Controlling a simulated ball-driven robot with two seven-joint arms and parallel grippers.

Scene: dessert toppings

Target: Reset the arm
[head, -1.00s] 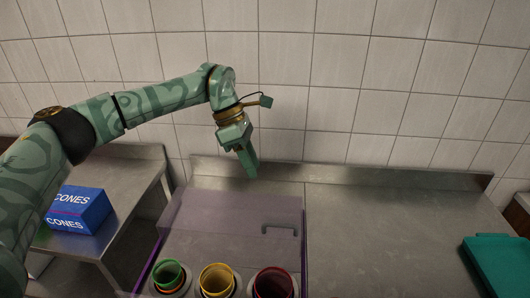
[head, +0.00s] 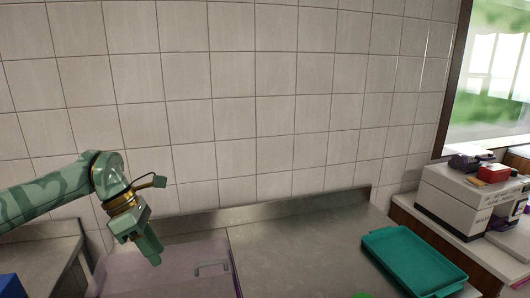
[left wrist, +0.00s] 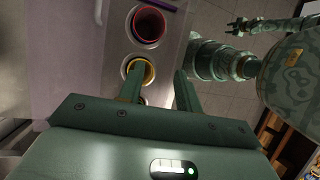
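My left gripper (head: 153,257) hangs in the air at the lower left of the head view, pointing down, above the clear-lidded topping case (head: 170,262). In the left wrist view its two fingers (left wrist: 160,80) stand apart with nothing held between them. Beyond them are a red cup (left wrist: 149,24) and a yellow cup (left wrist: 146,72), set in round holes and apart from the fingers. A small dark gripper-like end (left wrist: 236,27), likely my right one, shows at the top right; it is too small to tell its state.
A teal tray (head: 412,262) lies on the right of the steel counter (head: 310,240). A white machine (head: 465,198) stands on a side counter at the far right. A bit of a blue box (head: 10,286) shows at the lower left. The middle of the counter is clear.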

